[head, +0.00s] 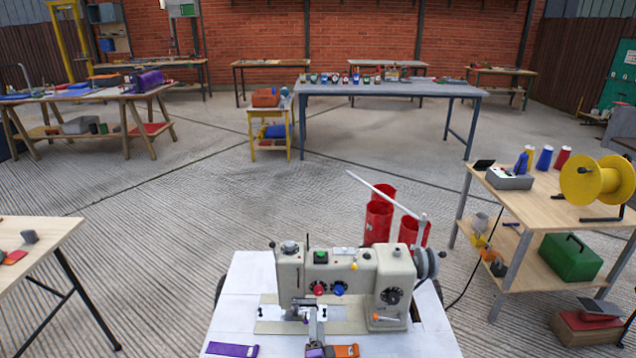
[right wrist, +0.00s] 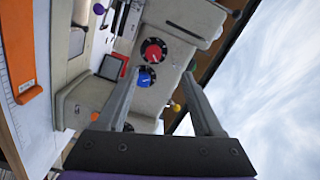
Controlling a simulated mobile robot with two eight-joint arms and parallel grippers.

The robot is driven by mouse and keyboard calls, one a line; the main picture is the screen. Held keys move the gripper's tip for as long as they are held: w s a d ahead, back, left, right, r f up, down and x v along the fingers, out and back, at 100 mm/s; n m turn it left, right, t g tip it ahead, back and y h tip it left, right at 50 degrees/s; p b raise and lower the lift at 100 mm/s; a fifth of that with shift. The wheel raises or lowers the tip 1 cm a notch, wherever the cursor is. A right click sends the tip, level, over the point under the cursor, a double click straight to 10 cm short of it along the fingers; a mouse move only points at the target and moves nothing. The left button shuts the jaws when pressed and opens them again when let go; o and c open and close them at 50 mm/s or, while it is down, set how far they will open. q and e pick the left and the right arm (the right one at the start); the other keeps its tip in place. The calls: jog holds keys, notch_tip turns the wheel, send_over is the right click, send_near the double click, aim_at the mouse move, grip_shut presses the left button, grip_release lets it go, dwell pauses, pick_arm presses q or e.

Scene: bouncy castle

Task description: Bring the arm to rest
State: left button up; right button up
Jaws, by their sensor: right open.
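My right gripper (head: 315,318) is low in the middle of the head view, in front of the cream sewing machine (head: 345,270). In the right wrist view its two grey fingers (right wrist: 158,72) stand apart with nothing held between them. The machine's front, with a red dial (right wrist: 153,51) and a blue dial (right wrist: 146,78), shows beyond and between the fingers. I cannot tell whether a finger touches the machine. My left gripper is not in view.
The machine stands on a white table (head: 245,290) with a purple strip (head: 231,350) and an orange strip (head: 346,350) in front. Red cylinders (head: 378,222) stand behind it. A wooden table (head: 560,205) with a yellow spool (head: 598,180) is at right. Open floor (head: 190,210) lies beyond.

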jog(key=s+d+r+n+g+y, duration=0.3)
jog(key=s+d+r+n+g, duration=0.2)
jog(key=s+r+n, duration=0.5)
jog(key=s+d+f+n+g+h, duration=0.1)
jog(key=s+d+f+g, duration=0.2)
jog(key=s, duration=0.7)
jog(key=s+d+n+g+h, duration=0.25)
jog(key=s+d, duration=0.35)
jog(key=s, duration=0.4)
jog(key=s+d+f+n+g, duration=0.1)
jog(key=s+d+f+g, duration=0.2)
jog(key=s, duration=0.7)
pick_arm(q)
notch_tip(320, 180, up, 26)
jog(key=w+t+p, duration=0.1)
jog(key=p, duration=2.1)
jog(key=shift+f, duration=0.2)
pick_arm(e)
notch_tip(320, 180, up, 26)
jog(key=w+d+t, duration=0.1)
jog(key=w, duration=0.1)
jog(key=shift+s+m, duration=0.1)
jog(key=shift+m, duration=0.15)
